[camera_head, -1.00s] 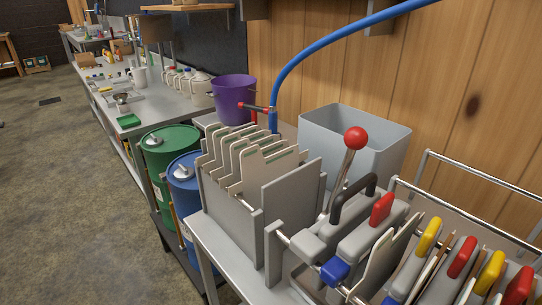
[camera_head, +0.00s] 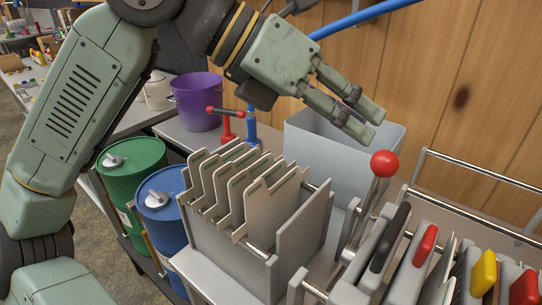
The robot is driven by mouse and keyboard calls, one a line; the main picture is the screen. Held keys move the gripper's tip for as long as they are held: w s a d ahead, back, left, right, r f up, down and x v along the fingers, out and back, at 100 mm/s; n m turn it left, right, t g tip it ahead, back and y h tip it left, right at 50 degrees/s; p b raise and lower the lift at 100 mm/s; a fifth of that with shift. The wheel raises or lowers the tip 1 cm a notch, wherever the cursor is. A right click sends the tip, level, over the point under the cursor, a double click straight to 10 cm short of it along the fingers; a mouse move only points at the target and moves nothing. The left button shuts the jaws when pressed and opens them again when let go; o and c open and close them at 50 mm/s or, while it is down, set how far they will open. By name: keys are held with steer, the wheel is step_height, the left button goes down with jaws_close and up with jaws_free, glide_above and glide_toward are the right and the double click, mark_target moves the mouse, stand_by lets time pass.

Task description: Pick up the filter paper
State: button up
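Several pale cream sheets with cut-out tabs and green strips, which look like the filter papers (camera_head: 262,198), stand upright in a row in a grey rack (camera_head: 235,262). The rack is on the bench at the lower middle of the head view. My gripper (camera_head: 368,123) is above and to the right of the rack, in front of the grey bin. Its two fingers point down to the right with a gap between them, and nothing is held.
A grey open bin (camera_head: 335,160) stands behind the rack. A red-knobbed lever (camera_head: 384,164) and a press with grey plates (camera_head: 405,285) are at right. A purple bucket (camera_head: 196,101) stands behind; green (camera_head: 131,180) and blue (camera_head: 163,220) drums are at left.

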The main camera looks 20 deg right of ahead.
steer(key=w+a+f+n+t+y, duration=0.2)
steer(key=w+a+f+n+y, duration=0.1)
steer(key=w+f+y, duration=0.35)
steer(key=n+t+y, duration=0.1)
steer(key=y, duration=0.3)
glide_above(259, 198)
steer(key=w+d, duration=0.1)
steer(key=shift+w+f+p, duration=0.1)
steer(key=shift+f+p, duration=0.2)
steer(key=shift+f, duration=0.55)
steer(key=shift+n, duration=0.3)
steer(key=f, duration=0.3)
steer(key=f+p, duration=0.1)
steer(key=f, duration=0.2)
steer(key=s+a+f+p, duration=0.1)
steer(key=f, duration=0.3)
steer(key=shift+f, duration=0.4)
steer(key=shift+c, duration=0.2)
jaws_close()
